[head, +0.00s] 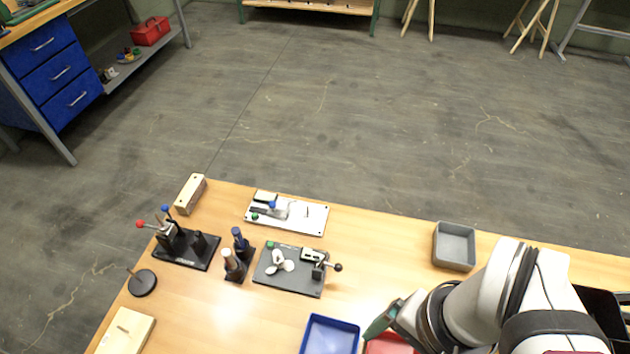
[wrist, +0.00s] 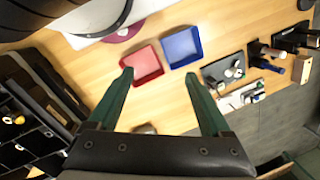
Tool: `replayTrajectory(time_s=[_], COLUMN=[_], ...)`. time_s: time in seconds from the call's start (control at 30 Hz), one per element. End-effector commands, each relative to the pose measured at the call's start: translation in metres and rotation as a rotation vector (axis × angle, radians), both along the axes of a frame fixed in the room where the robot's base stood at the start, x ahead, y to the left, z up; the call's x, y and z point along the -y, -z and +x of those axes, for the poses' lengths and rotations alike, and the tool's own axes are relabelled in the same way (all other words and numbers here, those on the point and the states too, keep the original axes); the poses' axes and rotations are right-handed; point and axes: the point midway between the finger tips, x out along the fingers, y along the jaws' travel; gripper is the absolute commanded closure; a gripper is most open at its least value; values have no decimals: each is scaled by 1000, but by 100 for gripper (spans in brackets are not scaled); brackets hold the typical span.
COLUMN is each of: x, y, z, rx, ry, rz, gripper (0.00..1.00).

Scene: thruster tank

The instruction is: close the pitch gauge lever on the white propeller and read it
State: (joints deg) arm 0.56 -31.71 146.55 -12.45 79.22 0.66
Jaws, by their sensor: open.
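The white propeller (head: 280,262) sits on a dark grey plate (head: 297,283) in the middle of the table. A small gauge block (head: 313,255) stands at the plate's right side. Any reading is too small to make out. The propeller also shows small in the wrist view (wrist: 234,72). My gripper (wrist: 160,76) is open and empty, its green fingers spread over the table. In the head view it is to the right of and nearer than the plate, apart from it.
A blue tray (head: 330,336) and a red tray (wrist: 142,65) lie near my gripper. A white plate with a fixture (head: 305,219) is behind the propeller plate. Bottles (head: 233,266) and a black lever stand (head: 187,251) are to its left. A grey bin (head: 454,247) stands right.

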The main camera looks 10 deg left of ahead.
Motion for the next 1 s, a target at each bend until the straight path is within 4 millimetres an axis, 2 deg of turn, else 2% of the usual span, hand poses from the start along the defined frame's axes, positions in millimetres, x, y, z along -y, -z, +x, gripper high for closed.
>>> replayTrajectory(time_s=[0.03,0.17,0.27,0.37,0.5,0.6,0.7,0.77,0.87,1.0], x=[-1,-15,-27,-33,-30,-24,-19,-18,-23,-51], y=[0,3,14,38,92,133,163,174,180,179], z=[2,23,57,96,146,167,178,180,181,179], rx=[-24,-230,-453,-651,-873,-974,-1027,-1042,-1054,-1056], ry=[11,105,230,371,587,722,815,846,865,864], rz=[11,132,302,497,792,970,1092,1134,1159,1156], gripper=[29,51,51,51,51,51,51,51,51,51])
